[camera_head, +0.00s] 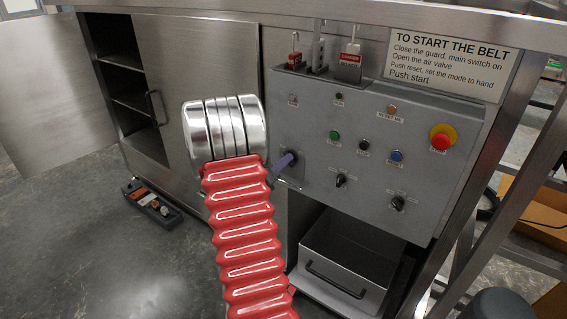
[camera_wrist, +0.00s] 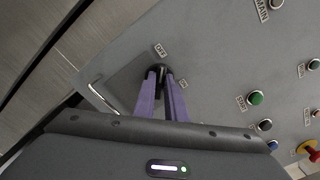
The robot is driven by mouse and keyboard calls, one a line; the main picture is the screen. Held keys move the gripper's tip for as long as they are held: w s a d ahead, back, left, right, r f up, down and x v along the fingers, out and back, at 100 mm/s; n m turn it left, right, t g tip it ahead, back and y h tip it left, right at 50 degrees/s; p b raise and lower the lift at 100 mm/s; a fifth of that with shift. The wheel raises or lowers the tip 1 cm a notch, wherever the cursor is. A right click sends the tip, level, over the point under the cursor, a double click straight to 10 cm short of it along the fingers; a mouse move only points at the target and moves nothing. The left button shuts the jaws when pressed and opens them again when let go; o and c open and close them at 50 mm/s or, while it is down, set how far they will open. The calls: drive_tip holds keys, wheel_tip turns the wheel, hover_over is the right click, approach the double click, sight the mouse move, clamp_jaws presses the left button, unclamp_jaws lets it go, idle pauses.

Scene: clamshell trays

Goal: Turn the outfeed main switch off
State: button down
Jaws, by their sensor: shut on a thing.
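The control panel (camera_head: 300,125) is a grey sloped box under the bench top. My gripper (camera_head: 293,157) reaches its left part with thin purple fingers. In the wrist view, my gripper (camera_wrist: 161,76) is shut on a small black rotary switch (camera_wrist: 159,68) on a plate with an OFF label (camera_wrist: 160,50) above and an ON label (camera_wrist: 184,84) to the right. The fingers hide most of the knob, so I cannot tell which way it points.
A red emergency button on yellow (camera_head: 442,137), a green button (camera_head: 334,135), a black button (camera_head: 363,145) and a blue button (camera_head: 396,156) sit to the right. Two black selectors (camera_head: 341,180) (camera_head: 398,203) are lower. Padlocks and tags (camera_head: 349,62) hang above. An open drawer (camera_head: 345,255) is below.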

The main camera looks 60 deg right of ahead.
drive_tip(key=c, duration=1.8)
unclamp_jaws()
drive_tip(key=shift+w, duration=0.1)
drive_tip(key=shift+a, duration=0.15)
drive_tip(key=w+a, duration=0.2)
drive_tip(key=a, duration=1.1)
drive_tip(key=shift+a, duration=0.2)
drive_tip(key=shift+w+f, duration=0.1)
